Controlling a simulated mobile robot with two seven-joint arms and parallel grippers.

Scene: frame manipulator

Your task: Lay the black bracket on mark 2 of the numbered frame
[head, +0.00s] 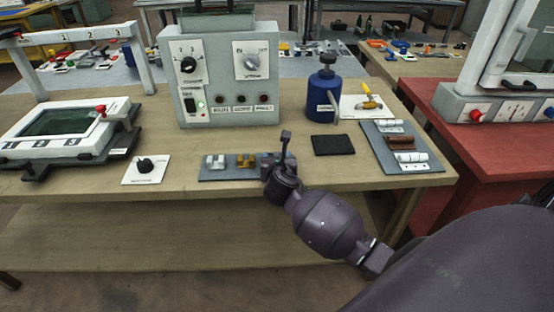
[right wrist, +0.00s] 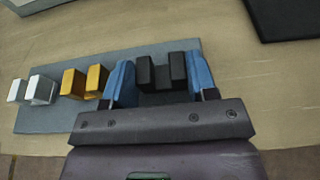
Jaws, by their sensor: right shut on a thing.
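The black bracket (right wrist: 161,72) shows in the right wrist view as a notched block between the two blue fingers of my right gripper (right wrist: 160,80). My right gripper is shut on it, over the right end of the grey tray. In the head view the right gripper (head: 277,165) largely hides the bracket. I cannot tell whether the bracket still touches the tray. The numbered frame (head: 75,36) stands at the upper left, a white beam on legs with marks 1, 2 and 3. Mark 2 (head: 90,33) is in the middle. My left gripper is not in view.
The grey tray (head: 206,176) also holds silver (head: 215,161) and yellow (head: 246,160) brackets. A grey control box (head: 230,85) stands behind it. A screen device (head: 60,133) and a knob plate (head: 146,169) lie left. A blue bottle (head: 323,95) and black pad (head: 333,145) are right.

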